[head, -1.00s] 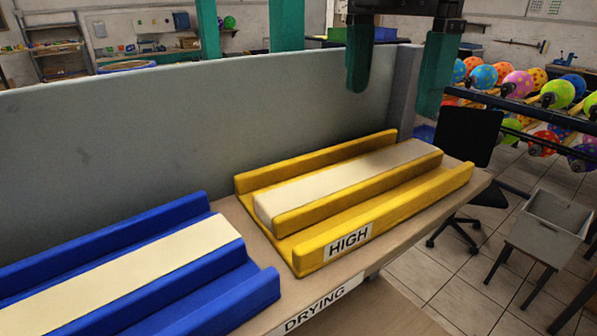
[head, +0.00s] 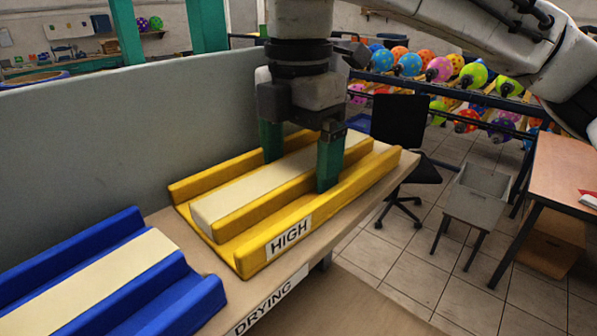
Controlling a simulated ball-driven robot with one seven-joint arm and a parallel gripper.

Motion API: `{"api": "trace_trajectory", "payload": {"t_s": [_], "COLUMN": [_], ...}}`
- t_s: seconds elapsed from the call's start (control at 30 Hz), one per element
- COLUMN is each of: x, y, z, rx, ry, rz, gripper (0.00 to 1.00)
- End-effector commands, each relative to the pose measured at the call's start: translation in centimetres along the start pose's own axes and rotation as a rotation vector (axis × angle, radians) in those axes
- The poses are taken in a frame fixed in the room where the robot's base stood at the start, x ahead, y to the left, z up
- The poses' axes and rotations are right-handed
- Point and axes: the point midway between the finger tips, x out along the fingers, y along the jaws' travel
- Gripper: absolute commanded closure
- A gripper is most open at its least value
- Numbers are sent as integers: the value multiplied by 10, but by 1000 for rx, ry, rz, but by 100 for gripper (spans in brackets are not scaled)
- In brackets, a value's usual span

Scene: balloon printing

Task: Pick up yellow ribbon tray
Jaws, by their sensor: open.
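The yellow ribbon tray (head: 258,243) lies on the drying bench and carries a "HIGH" label on its front side. A pale cream strip (head: 225,200) lies along its middle channel between yellow rails. My gripper (head: 300,172) points down over the tray's far right part. Its two green fingers are apart. One finger is at the back side of the cream strip and the other is in front of it, by the front rails. Whether the fingers touch the tray I cannot tell. The gripper hides part of the strip and rails.
A blue tray (head: 185,308) with a cream strip lies to the left on the same bench (head: 212,262), labelled "DRYING". A grey panel (head: 70,150) stands behind. A black chair (head: 400,125), a grey bin (head: 475,195) and a wooden table (head: 570,165) stand to the right.

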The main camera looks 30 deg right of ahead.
Motion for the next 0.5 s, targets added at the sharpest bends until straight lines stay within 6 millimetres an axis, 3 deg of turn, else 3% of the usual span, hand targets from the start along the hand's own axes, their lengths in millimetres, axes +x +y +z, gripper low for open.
{"api": "trace_trajectory", "payload": {"t_s": [0.23,0.5], "x": [2,1], "y": [0,0], "z": [0,0], "rx": [0,0], "ry": [0,0], "rz": [0,0], "gripper": [12,37]}}
